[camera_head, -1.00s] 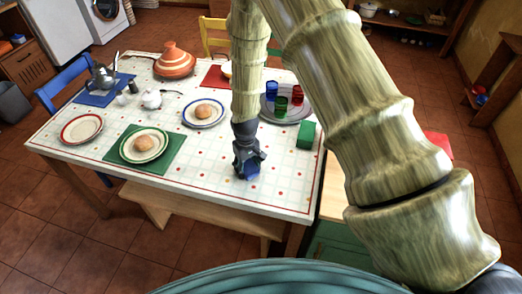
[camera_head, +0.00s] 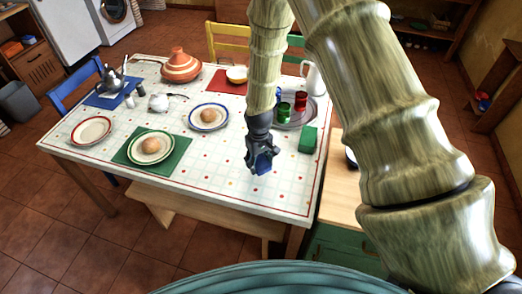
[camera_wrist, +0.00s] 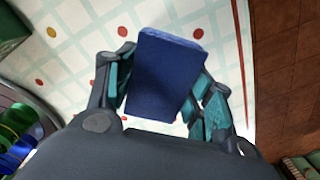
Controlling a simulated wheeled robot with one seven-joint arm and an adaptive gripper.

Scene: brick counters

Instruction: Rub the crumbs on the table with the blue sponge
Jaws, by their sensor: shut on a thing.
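My gripper (camera_head: 262,160) is shut on the blue sponge (camera_wrist: 164,78), which sits between its two fingers in the wrist view. In the head view the sponge (camera_head: 262,165) shows as a small blue block at the gripper's tip, over the front right part of the table (camera_head: 215,174). I cannot tell whether it touches the tabletop. The table has a white checked top with small red and yellowish spots. I cannot tell which spots are crumbs and which are pattern.
A green block (camera_head: 308,139) lies right of my gripper, near a round tray (camera_head: 293,122) with coloured glasses. The table's front middle is clear.

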